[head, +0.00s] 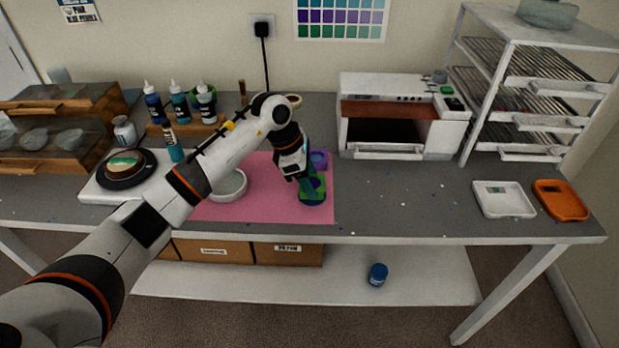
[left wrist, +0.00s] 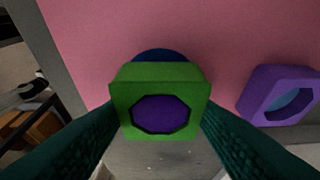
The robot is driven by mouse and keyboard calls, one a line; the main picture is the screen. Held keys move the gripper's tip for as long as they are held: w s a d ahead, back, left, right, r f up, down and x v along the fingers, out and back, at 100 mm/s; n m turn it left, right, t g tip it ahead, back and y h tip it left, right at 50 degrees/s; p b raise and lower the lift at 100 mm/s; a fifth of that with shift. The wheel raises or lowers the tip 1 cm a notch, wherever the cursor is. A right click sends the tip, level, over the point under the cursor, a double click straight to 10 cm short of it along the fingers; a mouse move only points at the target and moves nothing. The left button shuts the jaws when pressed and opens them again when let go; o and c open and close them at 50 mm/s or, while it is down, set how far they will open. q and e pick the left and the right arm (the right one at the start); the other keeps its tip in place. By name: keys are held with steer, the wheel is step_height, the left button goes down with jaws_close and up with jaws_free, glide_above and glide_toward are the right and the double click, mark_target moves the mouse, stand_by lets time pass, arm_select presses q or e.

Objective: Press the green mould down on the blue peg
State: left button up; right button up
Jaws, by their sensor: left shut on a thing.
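The green mould (left wrist: 158,82) is a block with an eight-sided opening that shows purple inside. My left gripper (left wrist: 160,118) is shut on it, with one dark green finger on each side. In the head view the left gripper (head: 309,183) holds the green mould (head: 321,188) low over the front of the pink mat (head: 262,209). Part of a round blue thing (left wrist: 160,55), perhaps the blue peg's base, shows just beyond the mould in the left wrist view. The mould hides the rest, so I cannot tell how far the mould sits on it. My right gripper is not in view.
A purple mould (head: 319,159) lies on the mat close behind the green one; it also shows in the left wrist view (left wrist: 281,96). A white bowl (head: 229,185) stands to the left. The table (head: 410,200) right of the mat is mostly clear, before a white oven (head: 398,118).

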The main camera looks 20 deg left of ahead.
arm_select(q)
steer(key=shift+f+b, duration=0.8)
stand_by(1.4)
steer(key=o, duration=1.5)
steer(key=shift+r, duration=0.1)
steer(key=shift+r+p, duration=2.15)
steer(key=shift+r, duration=1.85)
steer(key=shift+f, duration=0.1)
